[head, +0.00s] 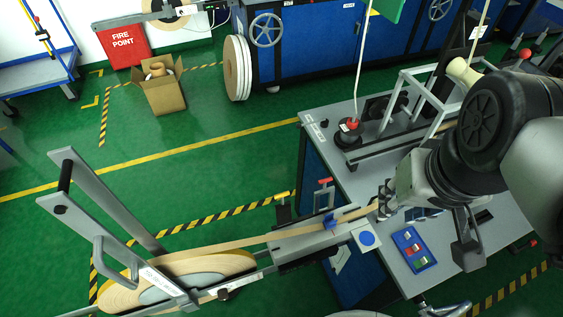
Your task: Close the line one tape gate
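A large roll of tan tape (125,297) lies in a grey payoff frame at lower left. A raised grey frame (112,208) with a black crossbar and a D-shaped handle (112,260) stands tilted up over the roll. The tan tape strip (270,237) runs from the roll to the right over a grey guide plate (305,245) with a small blue piece (330,222) across it. I cannot tell which part is the tape gate. My gripper (384,203) is at the strip's right end, above the table edge. Its fingers are too small and dark to tell whether they hold the tape.
A grey worktable (335,160) carries a black base with a red knob (350,125), a metal frame (430,100) and a blue tray (413,248). A red lever (324,182) stands near the guide plate. A cardboard box (162,93) sits on open green floor behind.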

